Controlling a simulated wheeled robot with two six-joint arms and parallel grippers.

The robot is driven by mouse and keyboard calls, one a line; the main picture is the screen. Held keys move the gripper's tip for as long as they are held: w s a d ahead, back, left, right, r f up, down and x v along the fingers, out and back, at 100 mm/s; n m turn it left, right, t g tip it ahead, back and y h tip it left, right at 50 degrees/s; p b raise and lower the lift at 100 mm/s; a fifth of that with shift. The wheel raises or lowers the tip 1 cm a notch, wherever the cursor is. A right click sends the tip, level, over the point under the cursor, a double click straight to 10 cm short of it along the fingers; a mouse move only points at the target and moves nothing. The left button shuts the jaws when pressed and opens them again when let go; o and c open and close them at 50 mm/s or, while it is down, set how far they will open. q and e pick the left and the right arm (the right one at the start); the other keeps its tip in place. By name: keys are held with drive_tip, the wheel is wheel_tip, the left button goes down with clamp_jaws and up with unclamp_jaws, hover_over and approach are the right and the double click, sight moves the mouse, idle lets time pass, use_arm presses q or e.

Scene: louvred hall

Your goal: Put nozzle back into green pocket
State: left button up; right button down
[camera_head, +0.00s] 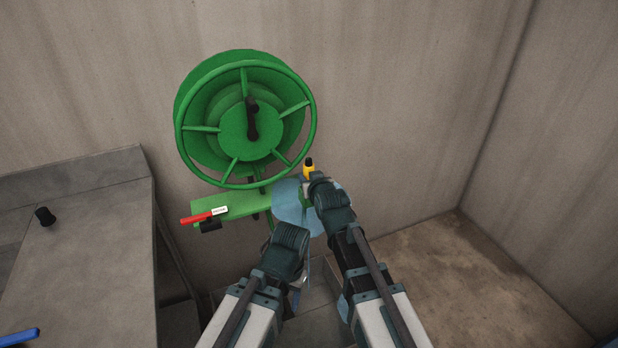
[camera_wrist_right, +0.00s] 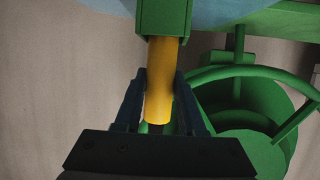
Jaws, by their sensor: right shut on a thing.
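The yellow nozzle (camera_head: 308,172) has a dark tip in the head view and points upward beside the green reel. My right gripper (camera_head: 315,182) is shut on it. In the right wrist view the two dark fingers (camera_wrist_right: 161,95) lie on either side of the yellow nozzle (camera_wrist_right: 162,80). Its far end meets the green pocket (camera_wrist_right: 164,17), a square sleeve, and is hidden by it; how deep it sits I cannot tell. My left gripper (camera_head: 292,238) is just below and left of the right one; its fingers are not distinguishable.
A large green reel (camera_head: 247,135) with a dark crank stands against the wall. A green bracket (camera_head: 240,203) carries a red lever (camera_head: 197,218). A pale blue round piece (camera_head: 288,208) sits behind my grippers. A grey bench (camera_head: 95,235) stands left. Floor at right is clear.

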sight(310, 168)
drive_tip(key=shift+f, duration=0.3)
drive_tip(key=shift+c, duration=2.1)
unclamp_jaws()
drive_tip(key=s+r+p, duration=0.1)
drive_tip(key=r+p, duration=0.1)
drive_tip(key=s+r+p, duration=0.1)
drive_tip(key=r+p, duration=0.1)
drive_tip(key=s+d+r+p, duration=0.1)
drive_tip(key=r, duration=0.1)
drive_tip(key=shift+s+p, duration=0.4)
drive_tip(key=shift+s, duration=0.1)
